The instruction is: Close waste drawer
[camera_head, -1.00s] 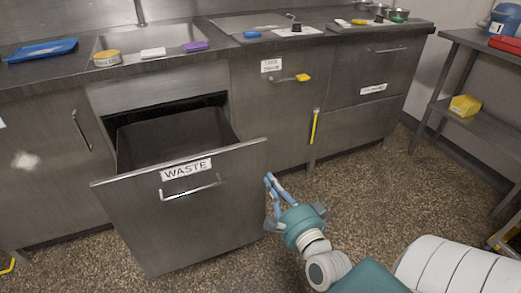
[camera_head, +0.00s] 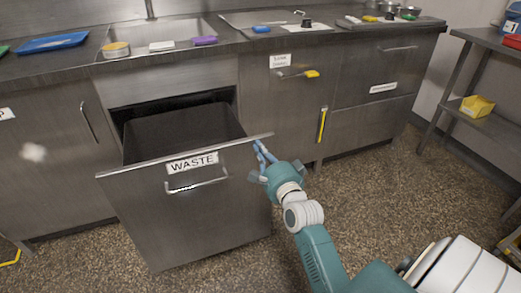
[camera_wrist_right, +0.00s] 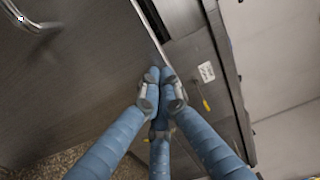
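The waste drawer (camera_head: 190,225) is pulled open below the sink. Its steel front carries a WASTE label (camera_head: 192,163) and a bar handle (camera_head: 196,185), and a dark bin (camera_head: 180,132) shows inside. My right gripper (camera_head: 260,150) has its blue fingers at the upper right corner of the drawer front, by its top edge; I cannot tell if they touch it. In the right wrist view the fingertips (camera_wrist_right: 160,78) meet with nothing seen between them, beside the drawer front (camera_wrist_right: 80,75). The handle (camera_wrist_right: 32,22) is at the upper left there. My left gripper is out of view.
The counter above holds a blue tray (camera_head: 52,42), a sink (camera_head: 165,35), and small coloured items. Closed cabinets (camera_head: 290,115) with a yellow-tipped handle (camera_head: 312,74) stand right of the drawer. A steel shelf unit (camera_head: 490,125) is at the right. Speckled floor lies open in front.

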